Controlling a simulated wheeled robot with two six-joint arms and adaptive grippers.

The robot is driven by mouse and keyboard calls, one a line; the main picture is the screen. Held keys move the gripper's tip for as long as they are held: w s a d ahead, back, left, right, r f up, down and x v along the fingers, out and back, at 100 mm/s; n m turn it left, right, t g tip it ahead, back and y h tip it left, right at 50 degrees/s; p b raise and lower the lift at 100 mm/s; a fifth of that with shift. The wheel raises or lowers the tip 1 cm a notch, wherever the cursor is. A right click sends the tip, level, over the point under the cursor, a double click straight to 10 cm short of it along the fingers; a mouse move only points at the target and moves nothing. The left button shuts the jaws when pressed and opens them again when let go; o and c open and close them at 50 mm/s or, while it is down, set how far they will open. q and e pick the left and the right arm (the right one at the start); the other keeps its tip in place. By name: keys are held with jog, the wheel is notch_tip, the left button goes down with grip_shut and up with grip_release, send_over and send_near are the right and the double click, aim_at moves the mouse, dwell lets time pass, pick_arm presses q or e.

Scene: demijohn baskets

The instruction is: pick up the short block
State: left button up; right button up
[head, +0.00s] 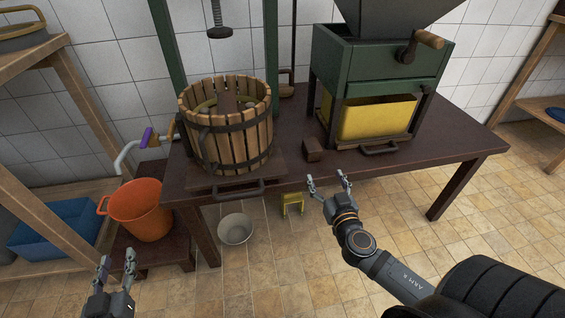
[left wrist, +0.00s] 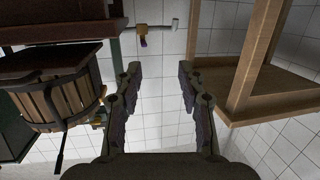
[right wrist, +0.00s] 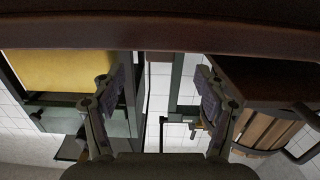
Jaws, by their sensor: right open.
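A small dark brown block (head: 313,149), which looks like the short block, stands on the table near its front edge, between the basket press and the green mill. My right gripper (head: 329,180) is just in front of the table edge, apart from the block and nearer the camera; its fingers are spread and empty. In the right wrist view my right gripper (right wrist: 160,78) faces the table edge from below, and I cannot make out the block there. My left gripper (head: 118,258) is open and empty at the lower left, far from the block; it also shows in the left wrist view (left wrist: 158,72).
The dark table (head: 430,150) holds the slatted basket (head: 245,135) and the green mill (head: 375,65) with a yellow bin (head: 372,120). An orange bucket (head: 140,213), a grey bucket (head: 236,229) and a yellow stool-like piece (head: 291,203) are below. Wooden shelves stand left and right.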

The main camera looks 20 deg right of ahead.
aim_at(316, 152)
jog(key=shift+w+a+r+t, duration=0.1)
jog(key=shift+w+r+t, duration=0.05)
jog(key=shift+r+t, duration=0.35)
jog(key=shift+w+r+p, duration=0.15)
jog(key=shift+w+p, duration=0.15)
jog(key=shift+w+d, duration=0.25)
jog(key=x, duration=0.4)
jog(key=shift+w+d, duration=0.1)
jog(key=shift+w, duration=0.4)
jog(key=x, duration=0.4)
jog(key=shift+d+r, duration=0.1)
jog(key=shift+r, duration=0.2)
jog(key=shift+w, duration=0.45)
pick_arm(q)
notch_tip(316, 152, down, 2)
jog(key=shift+s+d+f+g, duration=0.15)
jog(key=shift+g, duration=0.45)
